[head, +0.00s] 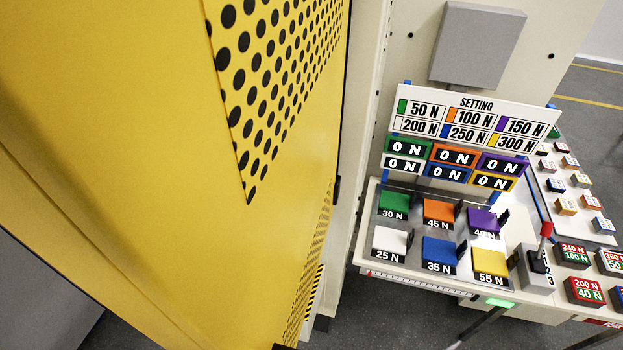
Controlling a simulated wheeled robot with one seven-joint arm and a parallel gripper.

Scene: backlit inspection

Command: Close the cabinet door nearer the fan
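A large yellow panel (130,110) with a black-dotted, perforated-looking patch (275,75) fills the left half of the head view, very close to the camera. It looks like a cabinet door or cabinet side; I cannot tell which, nor how far any door stands open. A second dotted patch (312,265) shows low on its right side, beside a black-and-yellow striped strip (314,292). No fan can be made out. My gripper does not show in this view.
Right of the panel stands a bench (365,250) with coloured force-labelled blocks, a red-knobbed lever (546,230) and a SETTING board (475,117). A grey box (478,45) is on the cream wall behind. Grey floor (385,320) shows between panel and bench.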

